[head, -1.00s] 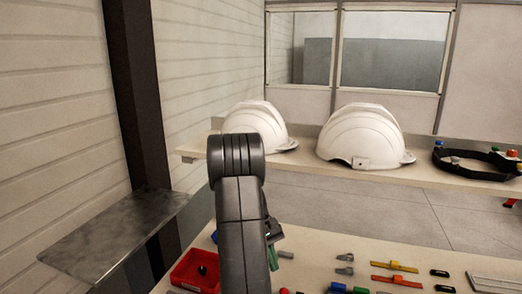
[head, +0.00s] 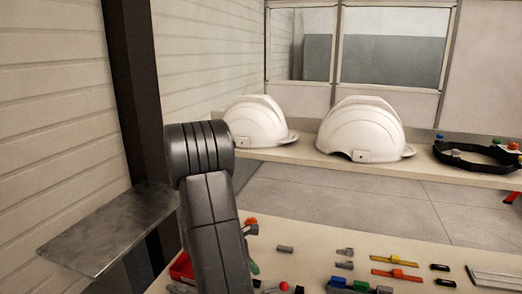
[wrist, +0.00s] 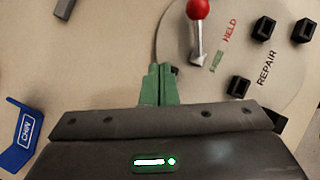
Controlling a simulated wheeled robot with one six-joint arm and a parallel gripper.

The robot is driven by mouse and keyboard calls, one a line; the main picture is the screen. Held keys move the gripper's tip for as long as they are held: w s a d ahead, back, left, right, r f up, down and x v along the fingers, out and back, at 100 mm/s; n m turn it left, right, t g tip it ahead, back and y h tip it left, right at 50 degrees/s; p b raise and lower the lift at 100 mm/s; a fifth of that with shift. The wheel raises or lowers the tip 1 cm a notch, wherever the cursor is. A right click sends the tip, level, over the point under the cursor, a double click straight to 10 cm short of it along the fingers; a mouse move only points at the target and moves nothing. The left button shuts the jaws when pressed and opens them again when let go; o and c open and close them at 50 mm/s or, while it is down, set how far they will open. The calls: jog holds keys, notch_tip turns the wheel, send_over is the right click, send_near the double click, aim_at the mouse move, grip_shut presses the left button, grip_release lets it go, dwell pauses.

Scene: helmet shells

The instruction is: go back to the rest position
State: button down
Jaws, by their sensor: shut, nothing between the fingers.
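My gripper (wrist: 160,84) shows in the wrist view as two green fingers pressed together, with nothing between them. They are above the pale table, at the edge of a round grey plate (wrist: 270,88) marked HELD and REPAIR. In the head view my arm hides most of the gripper; only a bit of green shows beside the arm, low over the table.
A red-knobbed lever (wrist: 198,10) and several black blocks are on the plate. A blue CHIN piece (wrist: 20,140) lies left. Two white helmet shells (head: 255,123) (head: 361,130) and a black headband (head: 475,158) sit on the back shelf. A metal ledge (head: 108,230) juts out left.

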jog(key=v, duration=1.1)
jog(key=shift+a, duration=0.35)
